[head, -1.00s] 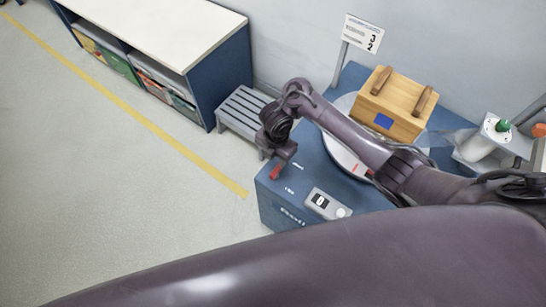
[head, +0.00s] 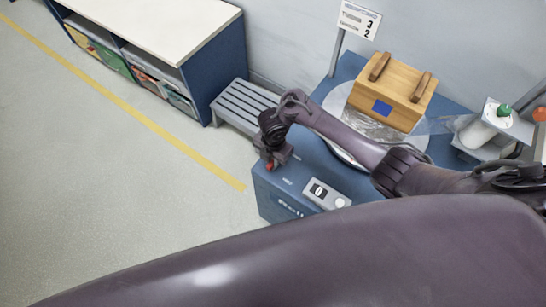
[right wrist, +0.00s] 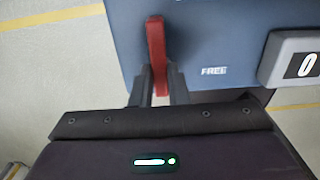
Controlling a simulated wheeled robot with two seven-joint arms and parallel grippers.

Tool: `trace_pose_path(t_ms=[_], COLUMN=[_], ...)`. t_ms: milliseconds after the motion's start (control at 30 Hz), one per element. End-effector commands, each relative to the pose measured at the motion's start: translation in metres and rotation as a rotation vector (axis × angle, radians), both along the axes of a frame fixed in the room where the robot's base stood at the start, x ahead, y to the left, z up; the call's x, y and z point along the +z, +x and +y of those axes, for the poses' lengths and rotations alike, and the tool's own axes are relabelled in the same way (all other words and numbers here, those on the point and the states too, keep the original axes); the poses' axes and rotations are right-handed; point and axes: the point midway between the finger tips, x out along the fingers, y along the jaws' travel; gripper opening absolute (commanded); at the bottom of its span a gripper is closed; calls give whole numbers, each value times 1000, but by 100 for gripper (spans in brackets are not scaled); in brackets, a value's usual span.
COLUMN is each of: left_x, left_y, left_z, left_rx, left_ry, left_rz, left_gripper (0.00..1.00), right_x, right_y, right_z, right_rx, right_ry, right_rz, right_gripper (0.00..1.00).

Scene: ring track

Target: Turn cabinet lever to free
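The blue cabinet (head: 300,205) stands right of centre in the head view, with a red lever (head: 270,166) at its left end. In the right wrist view the lever (right wrist: 156,45) stands nearly upright in the picture, left of the word FREE (right wrist: 214,71). My right gripper (head: 275,158) is at the lever. In the right wrist view its fingers (right wrist: 159,80) lie close against both sides of the lever and appear shut on it. The gripper hides part of the lever in the head view. My left gripper is not in view.
A display box (head: 326,194) showing 0 sits on the cabinet, right of the lever. A wooden box (head: 398,88) with two handles rests on a round plate behind my right arm. A grey slatted bench (head: 243,105) stands left of the cabinet. Open floor lies further left.

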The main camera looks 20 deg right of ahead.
Motion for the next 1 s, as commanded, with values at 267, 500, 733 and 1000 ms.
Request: trace_pose_path(t_ms=[267, 500, 733, 1000], left_x=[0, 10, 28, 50], left_y=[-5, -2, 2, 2], left_z=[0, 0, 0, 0], left_rx=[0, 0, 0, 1], left_ry=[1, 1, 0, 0], left_rz=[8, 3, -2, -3], left_gripper=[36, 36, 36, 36], right_x=[1, 3, 5, 5], right_y=[0, -1, -2, -3], right_z=[0, 0, 0, 0], right_rx=[-3, -71, -234, -488], right_ry=[0, -1, 0, 0], right_rz=[0, 1, 1, 1], right_gripper=[0, 0, 0, 0])
